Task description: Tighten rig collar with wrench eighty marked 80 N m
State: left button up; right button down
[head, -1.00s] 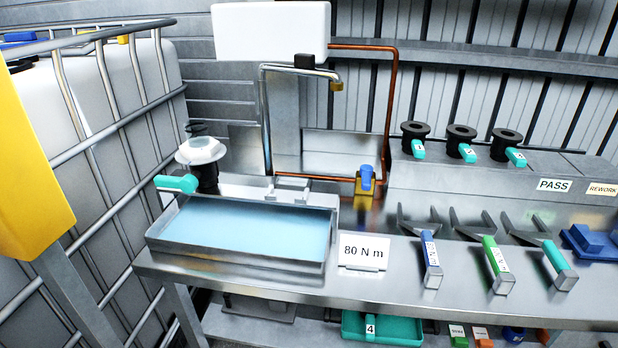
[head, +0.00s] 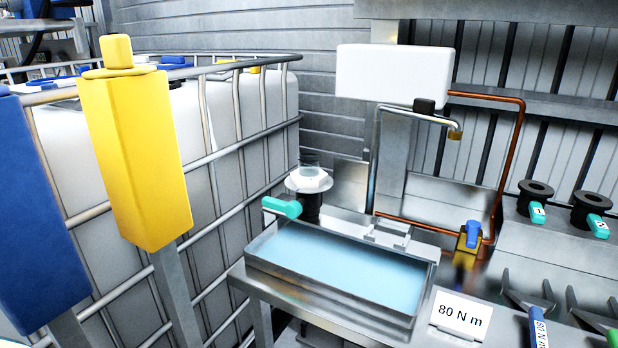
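The rig shows as a white hexagonal collar (head: 309,180) on a black valve body (head: 311,206) with a teal lever (head: 282,207). It stands at the back left corner of a water-filled tray. A white card (head: 460,316) reading "80 N m" stands on the bench right of the tray. A blue-handled wrench (head: 539,328) lies at the lower right with its open jaw pointing back; its label is cut off by the frame and I cannot read its number. Part of a green wrench handle (head: 614,338) shows beside it. Neither of my grippers is in view.
The tray (head: 330,304) sits on the bench under a tap (head: 455,134). A blue and yellow fitting (head: 470,236) stands right of it. Black valves (head: 535,197) sit on a raised ledge. Yellow (head: 138,155) and blue (head: 35,215) posts and a caged tank (head: 235,150) fill the left.

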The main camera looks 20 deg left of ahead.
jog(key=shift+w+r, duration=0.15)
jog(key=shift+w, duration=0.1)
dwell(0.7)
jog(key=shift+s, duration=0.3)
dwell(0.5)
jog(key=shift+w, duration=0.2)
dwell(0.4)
